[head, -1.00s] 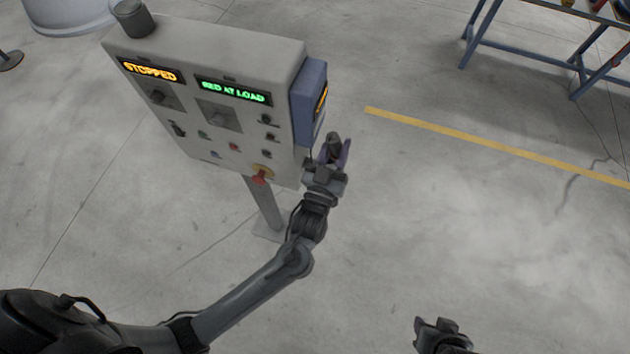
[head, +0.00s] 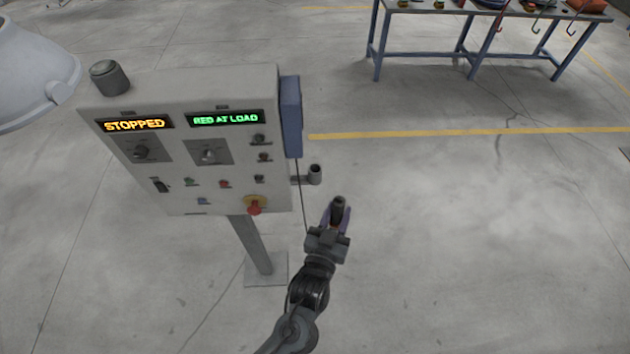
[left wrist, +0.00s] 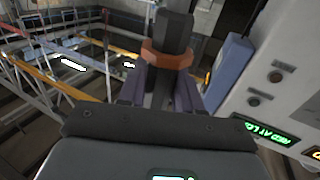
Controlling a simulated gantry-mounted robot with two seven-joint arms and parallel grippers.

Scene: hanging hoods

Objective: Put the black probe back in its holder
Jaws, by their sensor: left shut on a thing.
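My left gripper (head: 338,222) is shut on the black probe (head: 338,207), which points up between the purple fingers. In the left wrist view the probe (left wrist: 174,30) shows as a dark body with an orange-brown collar, between the fingers of the gripper (left wrist: 163,85). The holder (head: 315,174) is a small dark cup on a short arm at the right side of the control panel. It is empty as far as I can see. The gripper is below and slightly right of it in the head view, apart from it. My right gripper is out of view.
The grey control panel (head: 185,90) stands on a post, with lit displays, knobs and a red button (head: 254,206). A blue box (head: 291,115) is on its right side, with a thin cable (head: 302,200) hanging down. A workbench (head: 480,15) is far behind. Floor at right is clear.

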